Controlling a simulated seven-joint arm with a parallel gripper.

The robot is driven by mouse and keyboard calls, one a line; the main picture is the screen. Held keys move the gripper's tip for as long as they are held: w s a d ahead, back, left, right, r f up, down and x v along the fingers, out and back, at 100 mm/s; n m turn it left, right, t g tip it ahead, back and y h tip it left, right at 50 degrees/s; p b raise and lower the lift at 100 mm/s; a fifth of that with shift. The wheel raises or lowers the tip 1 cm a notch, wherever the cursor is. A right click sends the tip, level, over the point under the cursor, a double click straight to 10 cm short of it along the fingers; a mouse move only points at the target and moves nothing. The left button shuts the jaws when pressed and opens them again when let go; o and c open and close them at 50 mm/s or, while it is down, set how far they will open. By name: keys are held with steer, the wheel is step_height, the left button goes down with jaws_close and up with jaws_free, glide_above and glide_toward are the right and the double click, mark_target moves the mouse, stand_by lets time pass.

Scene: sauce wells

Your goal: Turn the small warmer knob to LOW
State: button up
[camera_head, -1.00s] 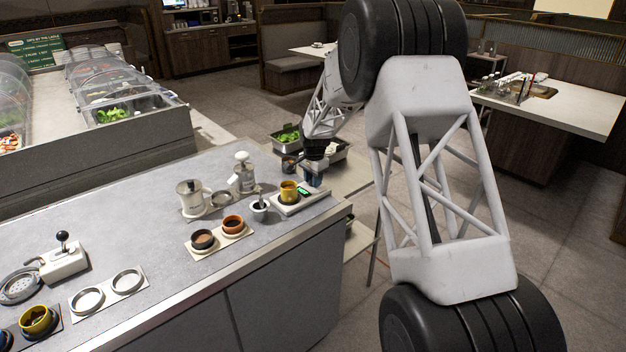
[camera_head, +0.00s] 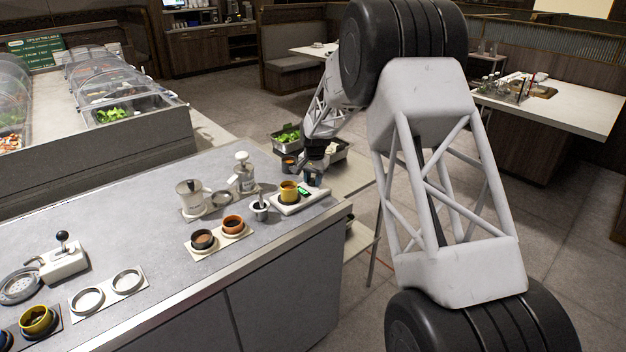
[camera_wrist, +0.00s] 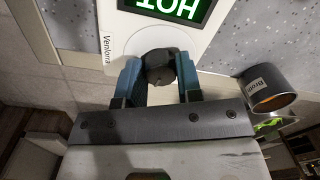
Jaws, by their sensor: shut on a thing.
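The dark round knob (camera_wrist: 160,68) sits on a white dial just below the display. My gripper (camera_wrist: 158,80) has its blue fingers on both sides of the knob and is shut on it. In the head view my gripper (camera_head: 313,178) is small at the warmer's right end, and the knob cannot be made out there.
A dark cup labelled Broth (camera_wrist: 270,90) stands close to the right of my gripper in the wrist view. Two sauce cups (camera_head: 233,225) sit on a holder further left.

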mark_target(314, 179)
steer(key=n, duration=0.3)
steer(key=shift+n, duration=2.3)
steer(key=o, duration=0.9)
steer(key=shift+o, duration=0.2)
steer(key=shift+r, duration=0.1)
steer(key=shift+w+d+r, duration=0.1)
steer(key=shift+r, duration=1.85)
steer(key=shift+d+r, duration=0.1)
steer(key=shift+r, duration=1.8)
